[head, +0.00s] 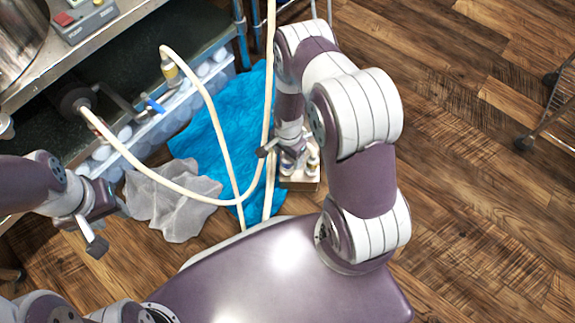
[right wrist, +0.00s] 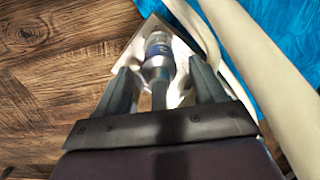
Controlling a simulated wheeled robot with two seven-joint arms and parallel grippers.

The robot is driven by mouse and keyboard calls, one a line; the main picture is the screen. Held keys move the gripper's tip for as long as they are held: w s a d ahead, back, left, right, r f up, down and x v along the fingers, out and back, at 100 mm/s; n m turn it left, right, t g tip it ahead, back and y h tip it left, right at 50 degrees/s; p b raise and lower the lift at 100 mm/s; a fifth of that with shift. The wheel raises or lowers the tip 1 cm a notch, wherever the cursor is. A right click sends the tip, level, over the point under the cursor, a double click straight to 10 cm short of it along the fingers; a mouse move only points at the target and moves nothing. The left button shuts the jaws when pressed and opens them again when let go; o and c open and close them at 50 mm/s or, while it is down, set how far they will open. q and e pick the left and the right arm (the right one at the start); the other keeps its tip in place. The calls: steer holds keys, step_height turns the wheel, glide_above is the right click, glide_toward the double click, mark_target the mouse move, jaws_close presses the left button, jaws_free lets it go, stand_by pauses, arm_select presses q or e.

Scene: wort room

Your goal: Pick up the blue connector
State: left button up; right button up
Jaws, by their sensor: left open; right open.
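The blue connector (right wrist: 158,50) is a metal cylinder with a blue band. In the right wrist view it stands between the two fingers of my right gripper (right wrist: 160,72), which are apart, with a visible gap on each side. In the head view my right gripper (head: 290,150) points down over a small light box (head: 300,184) holding small fittings. I cannot tell clearly there which fitting is the blue one. My left gripper (head: 95,220) is open and empty at the left, near a grey cloth.
A cream hose (head: 213,118) loops in front of the shelf and runs down beside the right gripper. A blue cloth (head: 205,150) and a grey crumpled cloth (head: 172,200) lie on the floor. A wheeled rack (head: 555,105) stands far right.

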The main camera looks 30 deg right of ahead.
step_height(320, 180, down, 3)
steer(key=shift+r+b, duration=0.1)
steer(key=shift+b, duration=0.25)
steer(key=shift+r, duration=0.15)
steer(key=shift+c, duration=0.6)
arm_select(q)
step_height(320, 180, down, 2)
arm_select(e)
steer(key=c, duration=1)
step_height(320, 180, up, 10)
steer(key=p, duration=0.7)
steer(key=shift+f, duration=0.25)
steer(key=shift+r, duration=0.35)
arm_select(q)
step_height(320, 180, up, 7)
steer(key=shift+f, duration=0.1)
arm_select(e)
steer(key=shift+f, duration=0.1)
